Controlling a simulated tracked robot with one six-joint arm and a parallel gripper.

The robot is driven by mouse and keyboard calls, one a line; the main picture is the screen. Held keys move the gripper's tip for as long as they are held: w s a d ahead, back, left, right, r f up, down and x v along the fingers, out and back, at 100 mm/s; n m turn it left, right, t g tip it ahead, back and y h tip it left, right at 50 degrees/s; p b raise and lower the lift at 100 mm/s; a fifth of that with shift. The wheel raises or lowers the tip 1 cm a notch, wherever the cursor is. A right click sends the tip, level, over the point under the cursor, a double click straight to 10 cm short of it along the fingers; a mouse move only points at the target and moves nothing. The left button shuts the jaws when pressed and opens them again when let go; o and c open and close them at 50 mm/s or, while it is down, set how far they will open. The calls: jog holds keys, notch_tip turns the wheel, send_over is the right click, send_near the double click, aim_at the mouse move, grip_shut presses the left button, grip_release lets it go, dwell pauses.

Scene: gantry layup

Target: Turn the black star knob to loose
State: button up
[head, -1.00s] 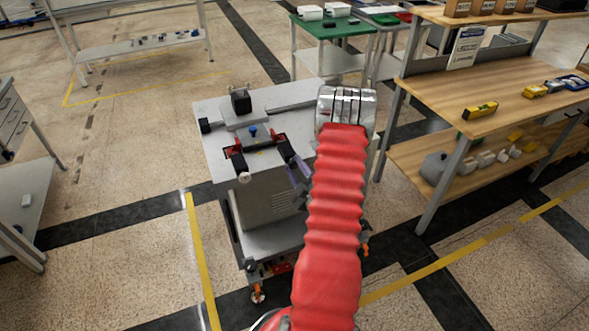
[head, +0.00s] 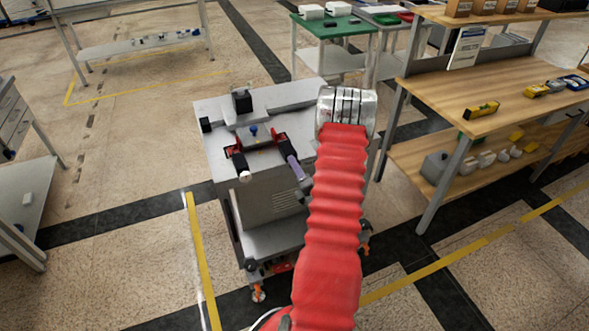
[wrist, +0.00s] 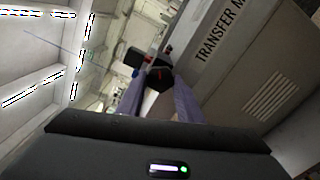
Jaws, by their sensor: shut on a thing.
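The black star knob (wrist: 159,77) shows in the wrist view between the tips of my two purple fingers, seen from the finger side with a small red mark on it. My gripper (wrist: 163,86) is shut on the knob. In the head view my gripper (head: 288,156) reaches the front right of the grey cart's top (head: 215,118), at a red-and-black fixture (head: 238,151). The knob itself cannot be made out there behind the fingers. Its exact turn angle is not clear.
A blue knob (head: 253,130) and a black block (head: 242,101) stand on the cart top near my gripper. A wooden workbench (head: 440,97) is on the right, a green table (head: 334,27) behind. Open floor lies left of the cart.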

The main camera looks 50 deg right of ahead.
jog(key=n, duration=1.2)
jog(key=shift+a+f, duration=0.15)
jog(key=shift+f, duration=0.2)
jog(key=o, duration=0.6)
jog(key=shift+w, duration=0.1)
jog(key=o, duration=0.5)
jog(key=shift+r, duration=0.1)
jog(key=shift+c, duration=0.2)
